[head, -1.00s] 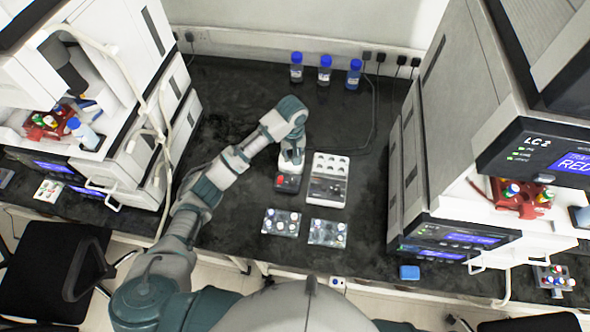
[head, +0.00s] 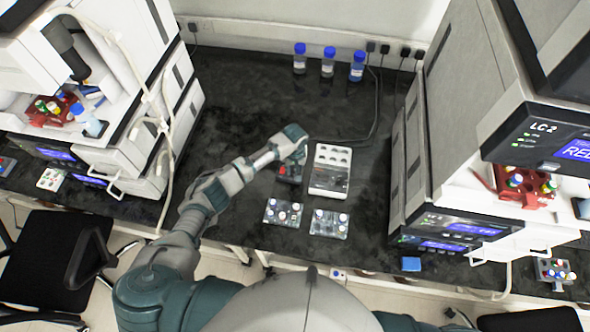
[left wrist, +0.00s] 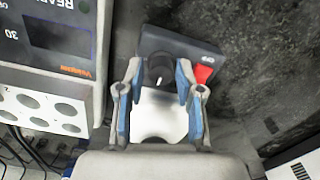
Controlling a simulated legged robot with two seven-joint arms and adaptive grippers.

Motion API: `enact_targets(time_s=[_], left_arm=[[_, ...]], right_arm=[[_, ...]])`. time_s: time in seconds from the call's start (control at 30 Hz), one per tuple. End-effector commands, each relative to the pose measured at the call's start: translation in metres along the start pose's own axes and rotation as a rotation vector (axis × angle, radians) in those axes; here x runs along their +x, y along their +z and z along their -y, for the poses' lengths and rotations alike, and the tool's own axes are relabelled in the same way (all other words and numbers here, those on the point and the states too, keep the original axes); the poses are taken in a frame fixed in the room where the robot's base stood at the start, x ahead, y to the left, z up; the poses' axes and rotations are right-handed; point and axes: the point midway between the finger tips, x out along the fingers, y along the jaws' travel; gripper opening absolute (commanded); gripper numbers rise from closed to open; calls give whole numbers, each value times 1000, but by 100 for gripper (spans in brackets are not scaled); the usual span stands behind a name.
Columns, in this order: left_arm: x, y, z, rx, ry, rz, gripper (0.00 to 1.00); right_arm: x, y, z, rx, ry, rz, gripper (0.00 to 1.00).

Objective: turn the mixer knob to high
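The mixer is a small dark box (head: 289,174) on the black bench, left of a white block unit. In the left wrist view it shows a red switch (left wrist: 203,74), a pale plate (left wrist: 160,118) and a round black knob (left wrist: 157,66) with a light pointer mark. My left gripper (left wrist: 159,74) is over the mixer, with its blue-padded fingers apart on either side of the knob. A gap shows at each side, and I cannot tell how deep the fingertips reach. In the head view my wrist hides part of the mixer. My right gripper is not in view.
The white block unit (head: 330,172) stands close beside the mixer. Two vial racks (head: 283,213) (head: 330,223) lie in front. Three blue-capped bottles (head: 328,62) stand at the back wall. Tall instruments (head: 450,150) flank the bench; bare bench lies left of the mixer.

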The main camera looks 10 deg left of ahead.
Motion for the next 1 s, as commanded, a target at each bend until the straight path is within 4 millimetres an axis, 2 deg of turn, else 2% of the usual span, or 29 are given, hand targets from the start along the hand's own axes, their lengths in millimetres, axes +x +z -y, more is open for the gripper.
enact_targets(time_s=[0.3,0.33,0.47,0.77,1.0], left_arm=[[3,0,0,0,1,-1,36],[3,0,0,0,1,-1,31],[3,0,0,0,1,0,0],[3,0,0,16,0,0,0],[2,1,0,117,0,3,0]], right_arm=[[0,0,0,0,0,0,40],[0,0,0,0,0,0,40],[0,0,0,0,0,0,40],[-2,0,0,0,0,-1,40],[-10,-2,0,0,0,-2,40]])
